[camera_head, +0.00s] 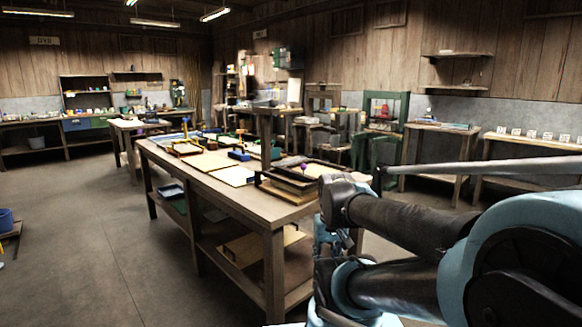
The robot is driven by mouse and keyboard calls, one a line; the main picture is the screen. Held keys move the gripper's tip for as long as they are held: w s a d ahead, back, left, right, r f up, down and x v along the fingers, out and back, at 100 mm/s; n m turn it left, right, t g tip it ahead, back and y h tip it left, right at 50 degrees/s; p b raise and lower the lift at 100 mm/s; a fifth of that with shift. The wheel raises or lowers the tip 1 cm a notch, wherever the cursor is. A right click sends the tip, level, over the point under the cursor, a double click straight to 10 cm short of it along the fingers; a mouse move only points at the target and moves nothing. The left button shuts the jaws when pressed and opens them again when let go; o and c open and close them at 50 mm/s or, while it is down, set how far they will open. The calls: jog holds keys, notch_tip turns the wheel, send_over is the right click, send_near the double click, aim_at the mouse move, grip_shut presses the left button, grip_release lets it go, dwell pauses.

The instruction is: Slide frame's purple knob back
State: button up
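A small purple knob (303,167) shows on a dark shallow frame (291,183) at the near right end of the long wooden table (246,203). The frame lies flat on the tabletop, close to my arm in the picture. My dark and light-blue arm fills the lower right and covers the table's right corner. I cannot make out any gripper fingers, so my gripper does not show. The knob is too small to tell how it is seated on the frame.
Flat trays and panels, including a yellowish board (234,175), lie along the table. A lower shelf holds a wooden tray (262,243). A green press stand (385,115) and side tables stand behind.

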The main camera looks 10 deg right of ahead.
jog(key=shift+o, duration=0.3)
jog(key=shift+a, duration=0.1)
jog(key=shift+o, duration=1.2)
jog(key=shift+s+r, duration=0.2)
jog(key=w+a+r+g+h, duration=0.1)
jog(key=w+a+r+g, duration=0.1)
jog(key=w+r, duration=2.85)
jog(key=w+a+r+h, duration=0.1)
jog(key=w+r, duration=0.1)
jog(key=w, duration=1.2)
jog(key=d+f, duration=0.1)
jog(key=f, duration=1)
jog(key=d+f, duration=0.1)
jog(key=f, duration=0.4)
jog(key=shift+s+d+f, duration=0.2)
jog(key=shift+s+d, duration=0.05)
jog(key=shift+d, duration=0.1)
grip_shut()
